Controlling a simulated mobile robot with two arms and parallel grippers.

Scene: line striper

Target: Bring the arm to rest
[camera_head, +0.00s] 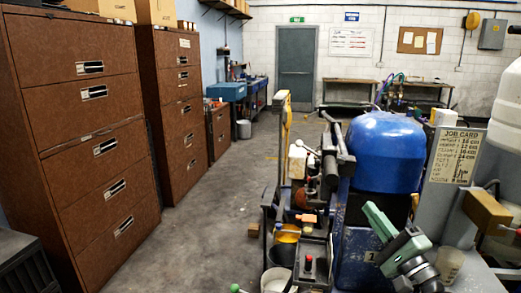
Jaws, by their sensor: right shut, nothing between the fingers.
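My right gripper (386,228), green and grey with a dark wrist, is at the lower right of the head view. It is shut and empty, in front of the striper machine's blue body (355,255). It is raised and tilted toward the upper left. I cannot tell whether it touches the machine. My left gripper is not in view.
The line striper with its big blue dome (385,150), levers and buckets (276,281) fills the lower right. A job card board (455,155) stands beside it. Brown filing cabinets (85,110) line the left. The grey floor (215,215) between is mostly clear.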

